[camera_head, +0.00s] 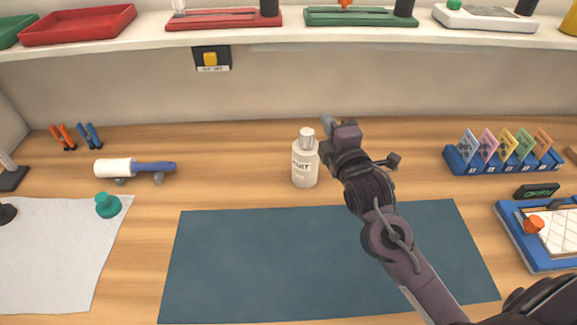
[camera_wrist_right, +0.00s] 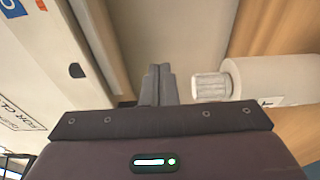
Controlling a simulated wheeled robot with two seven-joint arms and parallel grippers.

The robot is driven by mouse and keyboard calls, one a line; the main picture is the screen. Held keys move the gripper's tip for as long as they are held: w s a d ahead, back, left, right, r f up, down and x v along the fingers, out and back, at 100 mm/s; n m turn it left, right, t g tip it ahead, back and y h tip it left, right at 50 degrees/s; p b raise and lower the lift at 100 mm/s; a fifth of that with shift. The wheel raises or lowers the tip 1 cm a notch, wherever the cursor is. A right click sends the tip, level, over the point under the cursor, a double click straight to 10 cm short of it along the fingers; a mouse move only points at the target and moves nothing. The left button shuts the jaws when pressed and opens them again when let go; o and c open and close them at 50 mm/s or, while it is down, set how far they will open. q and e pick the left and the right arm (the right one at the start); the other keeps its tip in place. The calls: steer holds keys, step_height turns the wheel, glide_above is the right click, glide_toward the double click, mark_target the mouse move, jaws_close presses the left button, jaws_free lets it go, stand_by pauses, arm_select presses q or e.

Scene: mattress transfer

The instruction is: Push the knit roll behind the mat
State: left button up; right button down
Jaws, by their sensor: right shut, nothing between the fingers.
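A dark blue mat (camera_head: 240,265) lies flat on the front middle of the wooden table. A roller with a white sleeve (camera_head: 113,168) and a blue handle lies on a small rest at the back left; I cannot tell if it is the knit roll. A white bottle (camera_head: 305,170) with a grey cap stands upright behind the mat; its label is partly legible. It also shows in the right wrist view (camera_wrist_right: 275,80). My right gripper (camera_head: 328,122) is shut and empty, just right of and beyond the bottle; its fingers show in the wrist view (camera_wrist_right: 158,86). My left gripper is out of view.
A white cloth (camera_head: 50,255) and a teal knob-like piece (camera_head: 108,205) are at left, with orange and blue pliers (camera_head: 77,137) behind. A blue card rack (camera_head: 503,166) and a blue tray (camera_head: 540,262) stand at right. A shelf (camera_head: 290,30) spans the back wall.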

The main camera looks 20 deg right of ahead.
steer(key=p, duration=0.2)
glide_above(305, 163)
steer(key=w+a, duration=0.3)
steer(key=a, duration=0.1)
step_height(305, 163, down, 15)
steer(key=shift+s+a+r+p, duration=0.1)
steer(key=shift+p, duration=0.6)
steer(key=shift+s+d+p, duration=0.1)
steer(key=shift+d+p, duration=0.15)
steer(key=shift+p, duration=0.1)
steer(key=shift+s+d, duration=0.15)
steer(key=shift+d, duration=0.1)
